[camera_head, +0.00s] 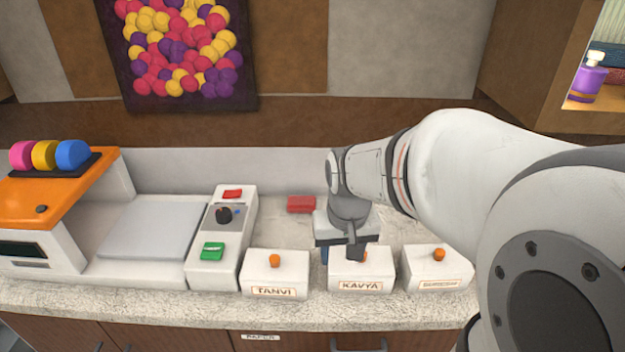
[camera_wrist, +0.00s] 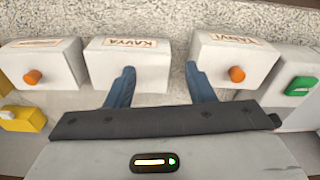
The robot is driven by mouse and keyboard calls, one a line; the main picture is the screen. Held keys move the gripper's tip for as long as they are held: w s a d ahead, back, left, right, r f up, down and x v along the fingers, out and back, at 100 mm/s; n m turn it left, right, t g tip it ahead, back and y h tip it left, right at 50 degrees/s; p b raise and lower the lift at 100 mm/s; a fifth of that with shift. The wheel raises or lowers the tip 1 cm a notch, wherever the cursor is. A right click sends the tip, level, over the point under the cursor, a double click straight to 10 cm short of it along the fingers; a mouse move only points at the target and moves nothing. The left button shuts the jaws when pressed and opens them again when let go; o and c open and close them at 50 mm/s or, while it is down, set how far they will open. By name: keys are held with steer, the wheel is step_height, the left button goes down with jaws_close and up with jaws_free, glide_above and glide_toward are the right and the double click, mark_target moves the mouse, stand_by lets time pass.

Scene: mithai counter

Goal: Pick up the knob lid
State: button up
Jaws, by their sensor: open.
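Three white boxes with orange knobs stand in a row along the counter front. The KAVYA box (camera_head: 347,275) is in the middle, the TANVI box (camera_head: 262,278) is left of it, and a third box (camera_head: 450,275) is right, its label too small to read. My gripper (camera_head: 342,250) is open and empty above the back of the KAVYA box and hides most of that knob. In the wrist view, the spread blue fingers (camera_wrist: 160,82) reach over the KAVYA box (camera_wrist: 140,62) and the gap beside the TANVI box (camera_wrist: 225,55); the KAVYA knob is not visible there.
A white control box (camera_head: 222,235) with green and red buttons stands left of the TANVI box. Further left is a scale (camera_head: 155,232). A red block (camera_head: 301,204) lies behind the boxes. The wrist view shows a yellow thing (camera_wrist: 20,121) at left.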

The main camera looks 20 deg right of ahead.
steer(key=shift+m+g, duration=0.7)
steer(key=shift+m, duration=0.2)
steer(key=w+d+p, duration=0.1)
steer(key=d, duration=0.1)
steer(key=w+d+p, duration=0.1)
steer(key=w+d, duration=0.1)
steer(key=w+d+p, duration=0.2)
steer(key=shift+w+d+r, duration=0.1)
steer(key=shift+d+r, duration=0.2)
steer(key=shift+r, duration=0.05)
steer(key=shift+w+d+f, duration=0.15)
steer(key=shift+d+f, duration=0.05)
steer(key=shift+d, duration=0.05)
steer(key=shift+d+f+p, duration=0.1)
steer(key=shift+f+p, duration=1.05)
steer(key=shift+f, duration=2.8)
steer(key=shift+c, duration=0.3)
jaws_close()
